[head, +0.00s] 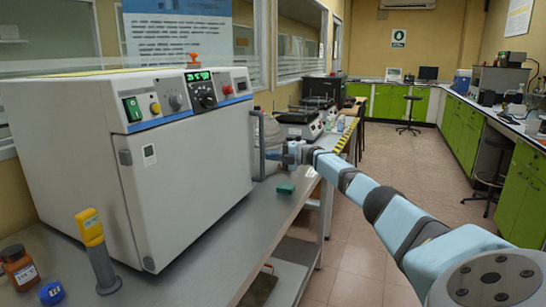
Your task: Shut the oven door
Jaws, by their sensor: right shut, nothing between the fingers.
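The oven (65,150) is a large pale grey box on the left of the bench, with a control panel along its upper front. Its door (195,175) forms the broad front face and looks flush with the body, with no clear gap visible. A dark vertical handle (261,145) stands at the door's right edge. My right gripper (274,155) is shut and empty, close beside the handle on its right. I cannot tell whether it touches the handle. My left gripper is not in view.
A yellow-and-grey handheld device (97,250), a brown bottle (19,268) and a blue-capped item (52,293) stand at the bench's front left. A small green block (286,188) lies below my right gripper. The floor aisle (365,235) is clear on the right.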

